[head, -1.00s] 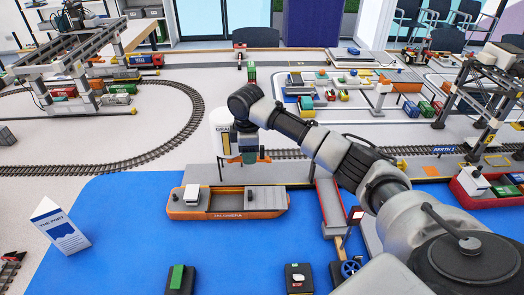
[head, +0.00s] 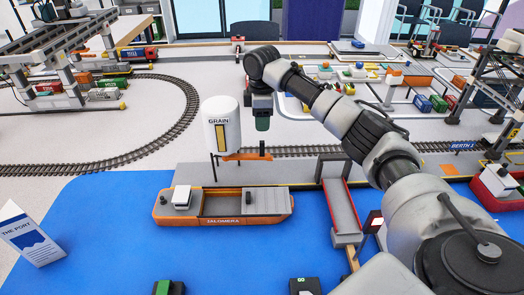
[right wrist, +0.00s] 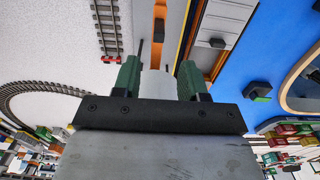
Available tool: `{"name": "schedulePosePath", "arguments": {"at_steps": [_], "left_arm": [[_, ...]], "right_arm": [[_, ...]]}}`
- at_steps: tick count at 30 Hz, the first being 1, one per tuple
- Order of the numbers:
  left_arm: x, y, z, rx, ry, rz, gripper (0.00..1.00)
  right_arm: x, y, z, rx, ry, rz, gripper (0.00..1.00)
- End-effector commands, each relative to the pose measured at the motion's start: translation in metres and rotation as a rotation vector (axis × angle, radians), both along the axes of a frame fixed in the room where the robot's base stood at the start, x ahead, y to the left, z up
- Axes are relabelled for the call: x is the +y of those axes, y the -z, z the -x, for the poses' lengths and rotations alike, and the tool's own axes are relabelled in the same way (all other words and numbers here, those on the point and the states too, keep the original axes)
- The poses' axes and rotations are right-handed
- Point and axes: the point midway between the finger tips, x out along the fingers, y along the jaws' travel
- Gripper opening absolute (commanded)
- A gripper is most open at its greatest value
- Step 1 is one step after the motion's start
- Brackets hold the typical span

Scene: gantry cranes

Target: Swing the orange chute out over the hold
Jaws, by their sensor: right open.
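The orange chute (head: 240,157) sticks out to the right from under the white grain silo (head: 221,124). It lies along the quay, behind the ship, not over the hold. A dark upright peg (head: 262,149) stands near its right end; the chute (right wrist: 160,12) and peg also show in the right wrist view. The orange ship (head: 170,213) floats in front, with its open hold (head: 222,205) amidships. My right gripper (head: 262,120) points down above the chute's right end, apart from it. Its green fingers (right wrist: 159,80) are open and empty. My left gripper is not in view.
A grey and red ramp-like piece (head: 342,205) stands just right of the ship. Railway track (head: 300,151) runs behind the quay. A gantry crane (head: 490,85) stands at the right, and a red ship (head: 497,188) lies below it. Blue water around the ship is mostly clear.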

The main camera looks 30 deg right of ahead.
Motion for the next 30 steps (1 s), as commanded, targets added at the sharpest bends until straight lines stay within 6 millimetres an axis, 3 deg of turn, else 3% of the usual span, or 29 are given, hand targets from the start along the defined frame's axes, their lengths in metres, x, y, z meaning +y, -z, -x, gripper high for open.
{"name": "schedulePosePath", "arguments": {"at_steps": [5,18,30], "left_arm": [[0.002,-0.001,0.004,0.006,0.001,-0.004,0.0],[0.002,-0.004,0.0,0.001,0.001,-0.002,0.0],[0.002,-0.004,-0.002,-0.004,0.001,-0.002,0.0]], "right_arm": [[0.0,0.02,0.001,0.005,0.0,0.002,0.43],[0.0,0.095,0.0,0.003,0.0,0.001,0.43],[0.0,0.108,0.0,0.002,0.0,0.001,0.43]]}}
